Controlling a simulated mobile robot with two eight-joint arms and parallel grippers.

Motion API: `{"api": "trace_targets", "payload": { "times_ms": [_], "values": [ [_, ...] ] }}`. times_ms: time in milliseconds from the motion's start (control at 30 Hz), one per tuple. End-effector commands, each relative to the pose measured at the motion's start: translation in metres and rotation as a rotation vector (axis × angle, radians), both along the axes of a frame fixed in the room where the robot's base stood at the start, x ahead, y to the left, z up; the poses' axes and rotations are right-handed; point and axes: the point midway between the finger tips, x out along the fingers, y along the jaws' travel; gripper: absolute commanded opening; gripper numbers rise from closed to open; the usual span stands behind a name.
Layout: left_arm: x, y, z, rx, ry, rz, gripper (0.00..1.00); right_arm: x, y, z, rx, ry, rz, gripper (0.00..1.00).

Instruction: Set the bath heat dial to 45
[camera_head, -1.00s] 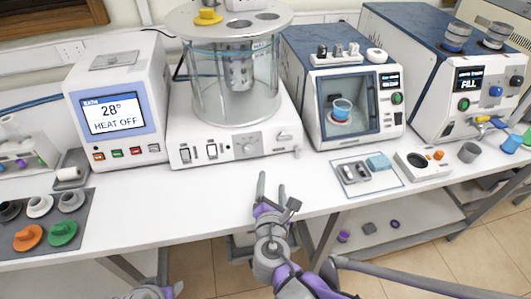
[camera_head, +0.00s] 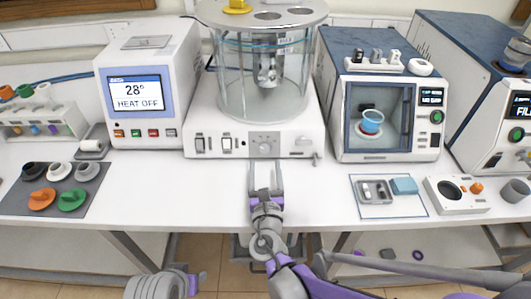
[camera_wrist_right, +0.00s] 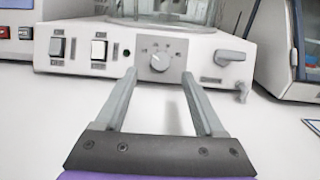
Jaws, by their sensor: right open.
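The bath heat dial (camera_head: 265,148) is a round knob on a grey plate on the front of the white bath base, below the glass vessel. In the right wrist view the dial (camera_wrist_right: 160,62) sits between and beyond my fingertips, with small marks around it too blurred to read. My right gripper (camera_head: 266,168) is open and empty in front of the dial, apart from it; it also shows in the right wrist view (camera_wrist_right: 160,76). The screen (camera_head: 136,95) on the left unit reads 28° and HEAT OFF. Part of my left arm shows at the bottom; its fingers cannot be made out.
Two rocker switches (camera_wrist_right: 78,49) sit left of the dial, and a lever (camera_wrist_right: 229,56) and small tap (camera_wrist_right: 242,92) sit right of it. A mat with stoppers (camera_head: 15,205) lies left. The bench (camera_head: 210,195) in front of the bath is clear.

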Motion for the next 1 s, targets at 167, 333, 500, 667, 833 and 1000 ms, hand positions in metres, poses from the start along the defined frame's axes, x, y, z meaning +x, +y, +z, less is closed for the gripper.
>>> {"api": "trace_targets", "payload": {
  "times_ms": [167, 333, 500, 667, 833, 1000],
  "values": [
    [0.000, 0.000, 0.002, 0.000, -0.001, 0.000, 0.50, 0.033, 0.000, 0.000, 0.001, 0.000, -0.002, 0.71],
    [0.000, 0.000, 0.003, 0.000, -0.001, 0.000, 0.50, 0.052, 0.001, 0.000, 0.000, 0.000, -0.002, 0.71],
    [0.000, 0.000, 0.003, 0.000, -0.001, 0.000, 0.50, 0.058, 0.002, 0.000, 0.002, 0.000, 0.000, 0.71],
    [0.000, 0.000, 0.003, 0.000, -0.001, 0.000, 0.50, 0.058, 0.002, 0.000, 0.002, 0.000, 0.000, 0.71],
    [0.000, 0.000, 0.003, 0.000, -0.001, 0.000, 0.50, 0.057, 0.002, 0.000, 0.002, 0.000, -0.001, 0.49],
    [0.000, 0.000, 0.003, 0.000, -0.001, 0.000, 0.50, 0.057, 0.002, 0.000, 0.002, 0.000, -0.001, 0.19]
  ]
}}
